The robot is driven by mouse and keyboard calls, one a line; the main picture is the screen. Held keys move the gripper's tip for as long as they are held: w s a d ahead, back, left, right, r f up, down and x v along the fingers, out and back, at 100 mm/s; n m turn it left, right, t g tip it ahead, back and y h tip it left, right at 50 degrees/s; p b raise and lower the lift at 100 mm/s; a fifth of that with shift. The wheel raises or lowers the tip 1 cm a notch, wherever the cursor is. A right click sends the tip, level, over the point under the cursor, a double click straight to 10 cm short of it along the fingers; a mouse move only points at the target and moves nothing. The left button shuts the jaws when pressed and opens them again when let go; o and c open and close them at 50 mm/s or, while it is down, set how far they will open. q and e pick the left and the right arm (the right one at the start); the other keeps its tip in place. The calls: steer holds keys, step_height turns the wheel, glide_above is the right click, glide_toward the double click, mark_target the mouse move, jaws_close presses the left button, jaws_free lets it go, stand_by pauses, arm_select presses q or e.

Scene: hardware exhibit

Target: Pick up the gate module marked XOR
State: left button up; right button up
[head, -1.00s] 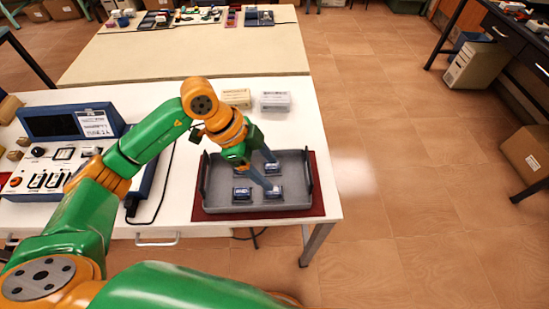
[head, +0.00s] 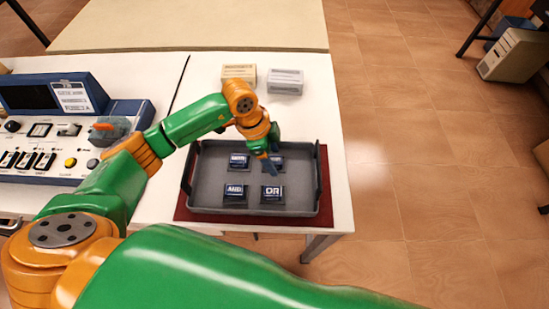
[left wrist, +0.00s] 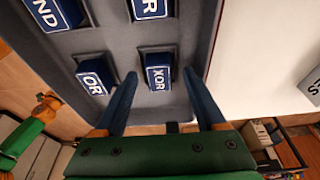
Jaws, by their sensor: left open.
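The XOR gate module (left wrist: 158,77) is a dark block with a blue, white-lettered label. In the left wrist view it lies between and just beyond my left fingertips. In the head view it is the far right module (head: 275,161) in the grey tray (head: 253,207), partly hidden by the gripper. My left gripper (head: 274,154) is open over it, with one finger on each side; the fingers also show in the left wrist view (left wrist: 158,88). I cannot tell the height gap. My right gripper is not in view.
The tray also holds the AND module (head: 235,193), the OR module (head: 272,193) and a far left module (head: 239,160). It rests on a dark red mat (head: 200,214). Behind it lie a beige box (head: 238,73) and a grey box (head: 285,81). A control panel (head: 70,135) stands left.

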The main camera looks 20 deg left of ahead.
arm_select(q)
jaws_close()
stand_by(0.3)
